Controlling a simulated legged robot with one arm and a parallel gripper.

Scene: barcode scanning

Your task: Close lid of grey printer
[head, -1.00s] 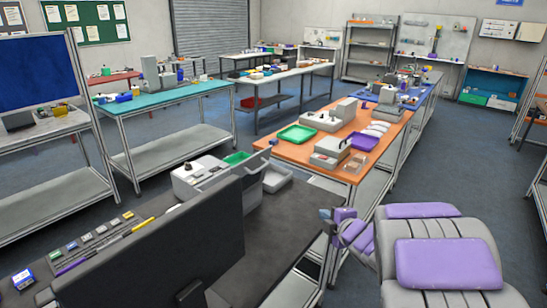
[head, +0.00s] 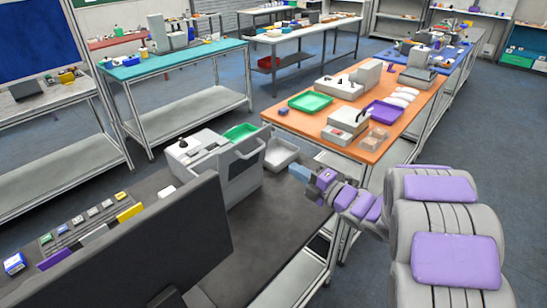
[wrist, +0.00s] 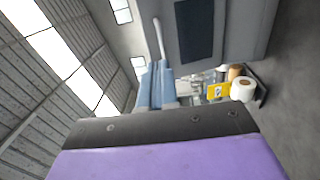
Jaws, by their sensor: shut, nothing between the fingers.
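The grey printer (head: 208,172) stands on the dark table in the head view. A grey panel with a curved handle (head: 248,150), which looks like its lid, stands upright on its right side. My gripper (head: 298,172) is right of this panel, apart from it, with its light blue fingers shut and empty. In the wrist view the shut blue fingers (wrist: 155,85) point toward a pale bar (wrist: 159,38) beside a grey panel with a dark window (wrist: 198,32). I cannot tell the exact gap between fingers and bar.
A black monitor (head: 150,245) stands at the front of the dark table (head: 270,215). A white bin (head: 282,154) is behind the printer's right side. An orange table (head: 365,155) with trays and devices stands beyond.

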